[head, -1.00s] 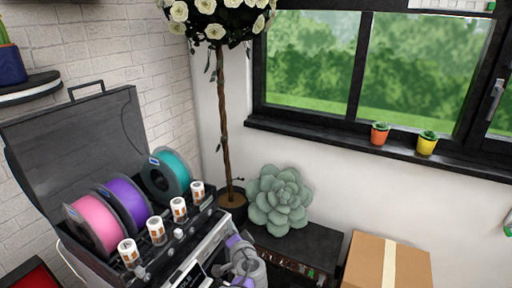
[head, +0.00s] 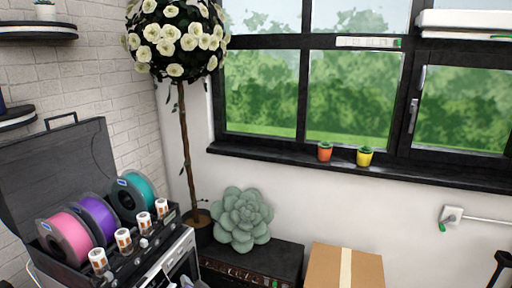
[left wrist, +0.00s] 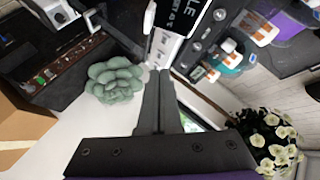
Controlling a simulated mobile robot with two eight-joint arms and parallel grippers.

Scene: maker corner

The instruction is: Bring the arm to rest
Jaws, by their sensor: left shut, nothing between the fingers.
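My left gripper (left wrist: 159,78) shows in the left wrist view, its two dark fingers together with nothing between them. The wrist view is tilted, with a pale green succulent (left wrist: 115,79) just left of the fingers and a machine with printed labels (left wrist: 168,42) above them. In the head view, at most a sliver of my left arm shows at the bottom edge, and its fingers cannot be made out. My right gripper is not in view.
In the head view, an open black case (head: 60,170) holds pink, purple and teal spools. The succulent (head: 241,220) sits on a black box (head: 262,262), beside a cardboard box (head: 325,268). A flowering tree (head: 183,140) stands behind. Small pots (head: 364,157) line the windowsill.

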